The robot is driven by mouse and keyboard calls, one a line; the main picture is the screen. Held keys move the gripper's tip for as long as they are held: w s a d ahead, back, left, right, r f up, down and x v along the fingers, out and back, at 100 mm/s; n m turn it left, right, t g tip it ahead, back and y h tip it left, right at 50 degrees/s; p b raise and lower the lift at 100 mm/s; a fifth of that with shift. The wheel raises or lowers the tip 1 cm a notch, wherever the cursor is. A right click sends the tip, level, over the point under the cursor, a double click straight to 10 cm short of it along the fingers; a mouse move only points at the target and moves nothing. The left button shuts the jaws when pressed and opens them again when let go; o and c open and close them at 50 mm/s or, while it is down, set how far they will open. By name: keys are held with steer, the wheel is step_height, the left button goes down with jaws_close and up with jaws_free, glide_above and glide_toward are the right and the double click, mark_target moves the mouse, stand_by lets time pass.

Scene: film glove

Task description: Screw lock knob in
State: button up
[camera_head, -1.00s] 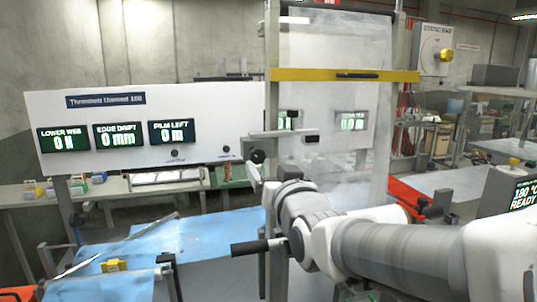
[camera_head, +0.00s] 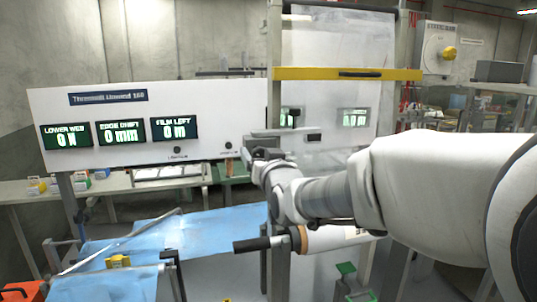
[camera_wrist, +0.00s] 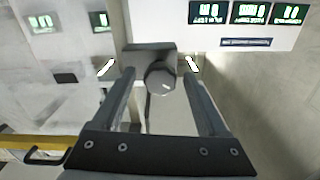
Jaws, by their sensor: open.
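In the wrist view a dark grey round knob (camera_wrist: 160,80) with a small light mark on its face sits between the two fingers of my gripper (camera_wrist: 149,67). The fingers are spread, with a visible gap on both sides of the knob. A dark grey block (camera_wrist: 135,58) is just behind the knob. In the head view my gripper (camera_head: 262,154) is at the grey crossbar (camera_head: 280,134) beside the upright post, largely hidden by my own wrist. The knob cannot be made out clearly there. How deep the knob sits cannot be told.
A white panel with green displays (camera_head: 121,131) stands behind, at left. A yellow bar (camera_head: 345,74) crosses the clear film sheet. A roll (camera_head: 330,238) and black handle (camera_head: 258,243) lie below my arm. A blue sheet-covered table (camera_head: 215,235) is at lower left.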

jaws_close()
steer(key=shift+f+m+b, duration=0.15)
steer(key=shift+m+b, duration=0.25)
steer(key=shift+b, duration=0.3)
steer(key=m+b, duration=0.1)
steer(key=b, duration=0.2)
steer(key=shift+f+m, duration=0.15)
steer(key=shift+m, duration=0.25)
steer(key=m+b, duration=0.2)
steer(key=b, duration=0.2)
steer(key=shift+d+m, duration=0.1)
steer(key=shift+m, duration=0.3)
steer(key=m+b, duration=0.4)
steer(key=b, duration=0.1)
steer(key=shift+m+b, duration=0.9)
